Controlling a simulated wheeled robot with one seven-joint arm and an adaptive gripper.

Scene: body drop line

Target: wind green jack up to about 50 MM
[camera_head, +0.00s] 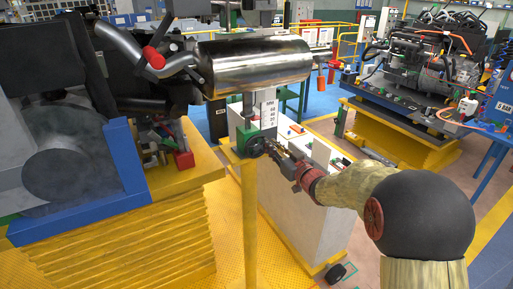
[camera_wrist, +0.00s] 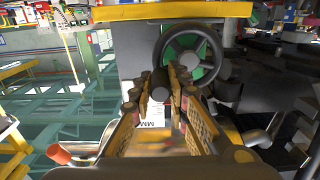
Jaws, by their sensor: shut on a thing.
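The green jack (camera_head: 246,136) stands on a yellow post below the silver cylinder. Its black handwheel (camera_head: 257,147) faces my arm. In the wrist view the handwheel (camera_wrist: 203,45) is a dark ring with green behind it. A white scale plate (camera_head: 267,108) marked MM stands above the jack; its reading is too small to tell. My gripper (camera_head: 276,152) is at the handwheel, coming from the right. In the wrist view its fingers (camera_wrist: 170,88) are shut on the dark handwheel knob (camera_wrist: 160,82), partly hidden by the fingers.
A silver cylinder (camera_head: 254,66) with pipes hangs above the jack. A yellow post (camera_head: 250,215) stands below it, and a white cabinet (camera_head: 305,205) stands behind my forearm. An engine on a yellow stand (camera_head: 405,135) is at the right. Yellow floor shows at the front.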

